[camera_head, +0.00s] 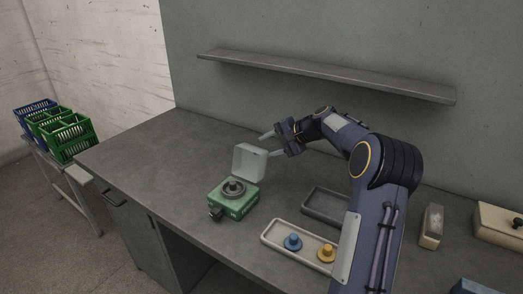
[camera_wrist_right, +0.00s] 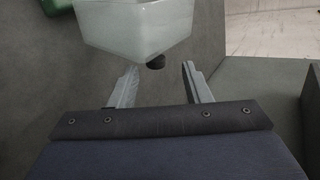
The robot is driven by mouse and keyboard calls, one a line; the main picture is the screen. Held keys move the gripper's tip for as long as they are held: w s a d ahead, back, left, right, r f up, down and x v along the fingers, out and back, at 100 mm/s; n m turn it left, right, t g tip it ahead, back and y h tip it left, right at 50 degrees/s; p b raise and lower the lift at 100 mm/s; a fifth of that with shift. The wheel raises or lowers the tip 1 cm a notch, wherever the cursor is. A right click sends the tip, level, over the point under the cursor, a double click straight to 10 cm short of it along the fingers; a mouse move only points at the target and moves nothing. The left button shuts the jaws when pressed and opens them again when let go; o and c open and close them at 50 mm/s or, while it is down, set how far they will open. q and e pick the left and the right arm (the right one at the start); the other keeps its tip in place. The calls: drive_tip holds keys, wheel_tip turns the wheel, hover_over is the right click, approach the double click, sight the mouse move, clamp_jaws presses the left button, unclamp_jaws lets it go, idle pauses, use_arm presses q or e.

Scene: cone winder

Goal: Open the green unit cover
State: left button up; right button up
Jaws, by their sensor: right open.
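The green unit (camera_head: 232,204) sits on the grey worktop, with a round dark part on top and a dark knob at its front. Its whitish translucent cover (camera_head: 248,162) stands raised and tilted back at the rear of the unit, so the top is exposed. My right gripper (camera_head: 270,145) is open behind and right of the cover. In the right wrist view the cover (camera_wrist_right: 135,28) is just ahead of the open fingers (camera_wrist_right: 159,72), and a small dark knob (camera_wrist_right: 156,63) on it lies between the fingertip lines. I cannot tell whether they touch. My left gripper is out of view.
A light tray (camera_head: 272,239) with a blue piece (camera_head: 292,242) and a yellow piece (camera_head: 326,252) lies front right; a dark tray (camera_head: 311,203) lies behind it. A shelf (camera_head: 320,75) runs along the wall. The worktop left of the unit is clear.

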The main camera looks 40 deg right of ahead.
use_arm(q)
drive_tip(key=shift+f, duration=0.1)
use_arm(e)
drive_tip(key=v, duration=0.3)
idle(0.5)
